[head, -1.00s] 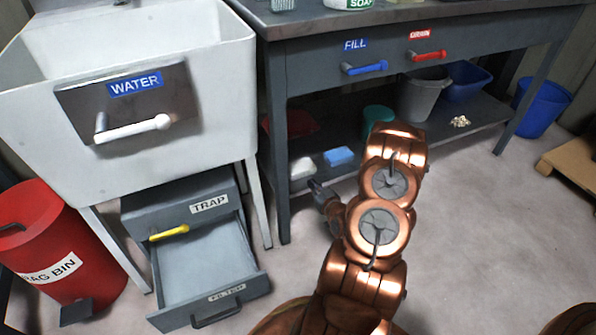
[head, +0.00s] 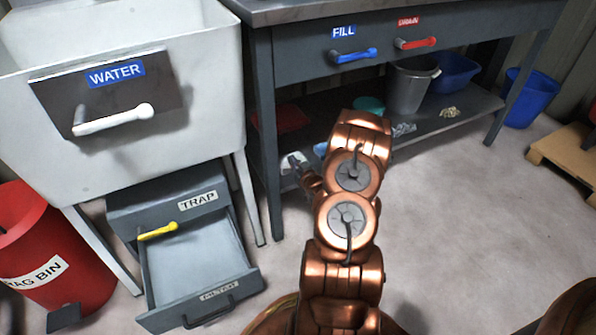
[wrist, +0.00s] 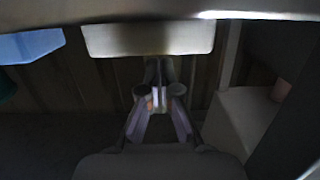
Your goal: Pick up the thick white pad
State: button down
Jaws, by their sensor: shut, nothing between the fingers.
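The thick white pad (wrist: 148,40) shows in the wrist view as a pale block just beyond my fingertips. In the head view the white pad (head: 285,168) lies on the low shelf under the bench, partly hidden by my gripper (head: 295,161). My gripper (wrist: 158,76) is shut and empty, its fingers pointing toward the pad. Whether the tips touch the pad I cannot tell.
A blue block (wrist: 30,45) lies left of the pad in the wrist view; my arm partly covers it in the head view. The shelf (head: 455,127) also holds a grey bucket (head: 408,88) and blue tub (head: 455,76). An open trap drawer (head: 195,270) stands left.

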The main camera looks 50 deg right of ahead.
jog(key=shift+x, duration=0.8)
jog(key=shift+w+f+b, duration=0.2)
jog(key=shift+b, duration=0.3)
jog(key=shift+s+f, duration=0.15)
jog(key=shift+f, duration=0.4)
